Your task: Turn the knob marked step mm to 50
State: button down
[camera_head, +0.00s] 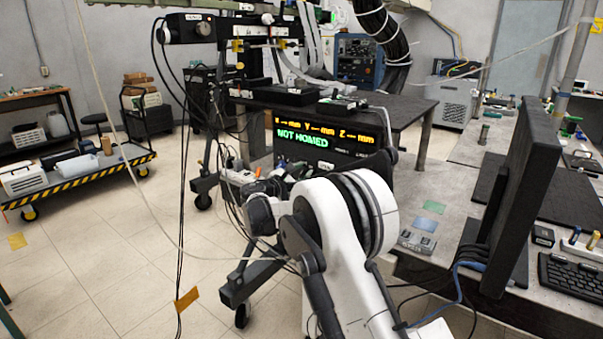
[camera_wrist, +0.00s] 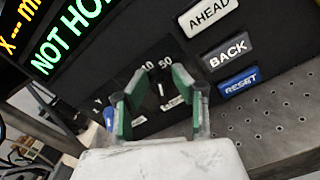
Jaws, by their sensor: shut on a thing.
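The step knob (camera_wrist: 161,90) is a small dark knob with a white pointer line on the black control panel (camera_wrist: 130,60) in the wrist view. The numbers 10 and 50 are printed above it. The pointer line runs nearly straight up, roughly toward the 50; its exact setting is hard to tell. My gripper (camera_wrist: 158,80) has green-padded fingers on both sides of the knob and is shut on it. White labels below are partly hidden by the fingers. In the head view the panel (camera_head: 345,160) shows NOT HOMED, and my arm hides the knob.
AHEAD (camera_wrist: 210,12), BACK (camera_wrist: 227,50) and blue RESET (camera_wrist: 238,82) buttons lie right of the knob. A small blue part (camera_wrist: 109,117) sits just left of the fingers. A perforated metal surface (camera_wrist: 275,115) lies below. A monitor (camera_head: 520,190) stands right of my arm.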

jog(key=shift+s+d+f+m, duration=0.1)
jog(key=shift+m, duration=0.75)
jog(key=shift+s+d+f+m, duration=0.1)
jog(key=shift+m, duration=0.75)
jog(key=c, duration=1.8)
grip_release()
jog(key=shift+a, duration=0.1)
jog(key=v, duration=1.2)
